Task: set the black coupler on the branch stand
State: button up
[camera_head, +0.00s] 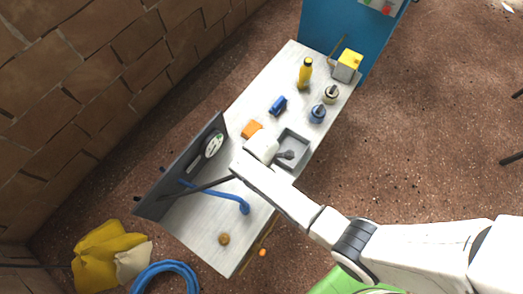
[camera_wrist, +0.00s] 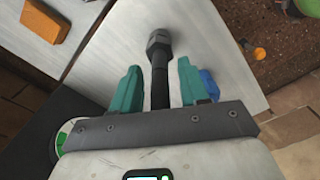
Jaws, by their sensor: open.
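The black coupler (camera_wrist: 159,48), a dark piece with a hex-like head and a straight shaft, points away between my fingers in the wrist view. In the head view my white gripper (camera_head: 262,147) is over the table beside the tray. I cannot tell for sure which thing is the branch stand; a blue bent pipe (camera_head: 220,194) and a dark rod (camera_head: 207,187) run from the panel.
The grey tray (camera_head: 301,142) and an orange block (camera_head: 251,129) are close to my gripper. A dark upright panel (camera_head: 180,178) stands along the table's left side. Blue and yellow items, including a yellow bottle (camera_head: 305,70), stand at the far end. The near table end is mostly clear.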

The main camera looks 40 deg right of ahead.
notch_tip(320, 180, up, 12)
jog(key=p, duration=0.1)
dwell(0.4)
jog(key=s+d+r+m, duration=0.4)
jog(key=s+m, duration=0.3)
jog(key=s, duration=0.1)
jog(key=s+d+r+m+t, duration=0.1)
jog(key=s+d+r+m, duration=0.3)
jog(key=s+m, duration=0.4)
jog(key=shift+s+r+m, duration=0.3)
jog(key=shift+a, duration=0.1)
